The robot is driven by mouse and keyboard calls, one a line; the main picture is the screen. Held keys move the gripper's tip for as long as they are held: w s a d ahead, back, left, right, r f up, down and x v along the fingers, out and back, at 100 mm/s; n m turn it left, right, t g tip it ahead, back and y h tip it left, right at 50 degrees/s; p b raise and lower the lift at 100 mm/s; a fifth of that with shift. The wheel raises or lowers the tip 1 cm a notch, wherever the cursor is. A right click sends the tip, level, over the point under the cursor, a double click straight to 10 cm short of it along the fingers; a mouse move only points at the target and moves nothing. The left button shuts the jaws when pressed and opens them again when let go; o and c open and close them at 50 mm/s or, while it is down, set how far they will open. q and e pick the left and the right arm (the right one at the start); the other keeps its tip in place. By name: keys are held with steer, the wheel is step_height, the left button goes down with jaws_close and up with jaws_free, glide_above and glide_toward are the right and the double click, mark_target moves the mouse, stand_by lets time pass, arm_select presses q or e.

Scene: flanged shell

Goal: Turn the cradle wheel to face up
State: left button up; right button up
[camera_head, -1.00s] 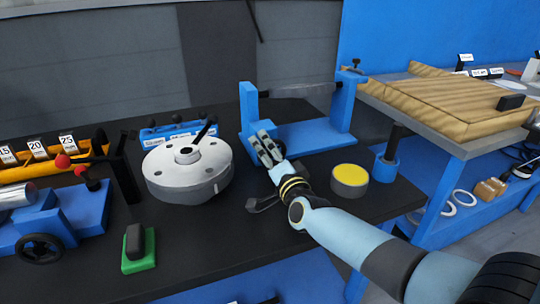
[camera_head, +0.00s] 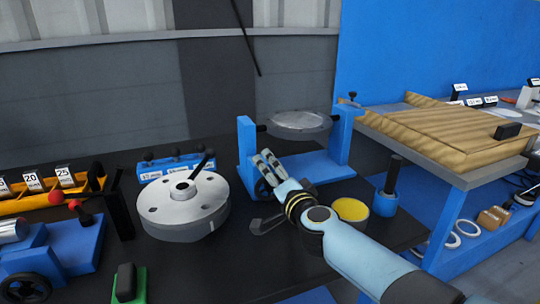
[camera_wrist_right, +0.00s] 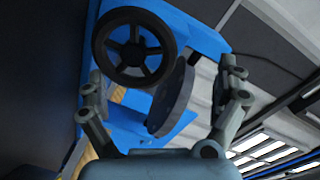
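The blue cradle (camera_head: 320,168) stands on the black bench and holds a grey round plate (camera_head: 299,122) between its two uprights. A black spoked wheel (camera_wrist_right: 133,48) sits at the cradle's left upright; in the head view my right gripper largely hides it. My right gripper (camera_head: 267,160) is in front of the left upright. In the right wrist view, my right gripper's fingers (camera_wrist_right: 164,88) are spread apart. The wheel and the plate, seen nearly edge-on, show beyond and between them. Nothing is held. My left gripper is not in view.
A round flanged shell (camera_head: 185,205) lies left of my right gripper. A yellow-topped can (camera_head: 350,210) and a blue holder with a black handle (camera_head: 386,200) stand to the right. A wooden-topped table (camera_head: 450,130) borders the right side.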

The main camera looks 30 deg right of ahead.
steer(key=shift+t, duration=0.6)
steer(key=r, duration=0.2)
steer(key=w+r, duration=0.1)
steer(key=r, duration=0.1)
steer(key=a+r, duration=0.1)
steer(key=r, duration=0.1)
steer(key=shift+w+r, duration=0.25)
steer(key=shift+r, duration=0.05)
steer(key=shift+g, duration=0.6)
steer(key=f, duration=0.1)
steer(key=s+f, duration=0.1)
steer(key=f, duration=0.3)
steer(key=shift+s+d+f, duration=0.1)
steer(key=shift+s+d, duration=0.15)
steer(key=shift+d, duration=0.1)
steer(key=f+p+v, duration=0.1)
steer(key=v, duration=1.2)
steer(key=shift+f, duration=0.35)
steer(key=shift+d, duration=0.15)
